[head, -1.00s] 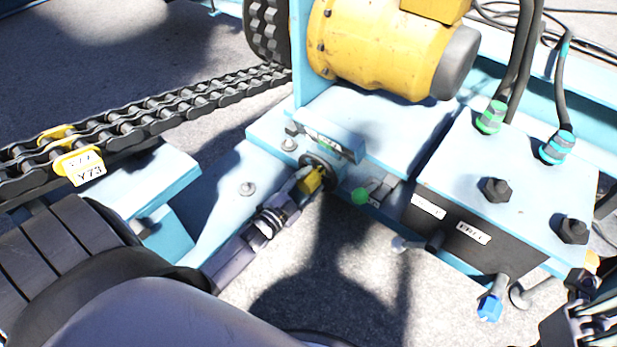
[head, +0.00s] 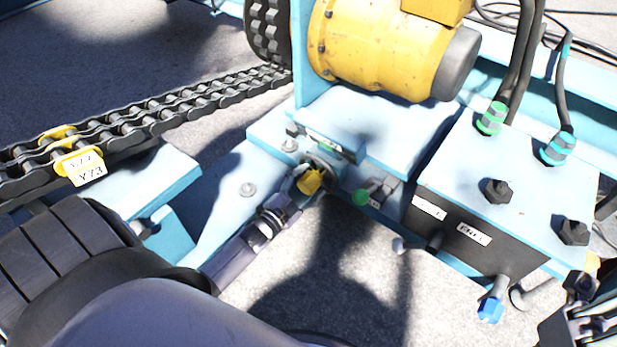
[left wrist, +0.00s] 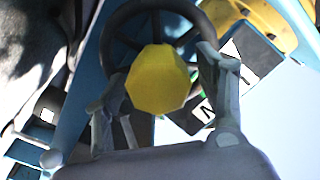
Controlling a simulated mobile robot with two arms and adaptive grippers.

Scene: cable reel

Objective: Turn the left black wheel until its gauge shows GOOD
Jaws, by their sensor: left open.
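The left black wheel (left wrist: 118,25) shows in the left wrist view as a dark spoked ring behind a yellow faceted knob (left wrist: 158,80). In the head view the knob (head: 311,181) sits at the tip of my left gripper (head: 305,182), and the wheel is mostly hidden. In the left wrist view my left gripper (left wrist: 165,95) is open, with one finger on each side of the knob; I cannot tell whether they touch it. A small block with a greenish face (head: 325,145) stands just behind the wheel; I cannot read a gauge there.
A blue-topped box (head: 535,185) with black bolts, hoses and labels stands to the right. A yellow motor (head: 385,45) is behind, and a chain (head: 150,110) runs left. Part of my right arm shows bottom right.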

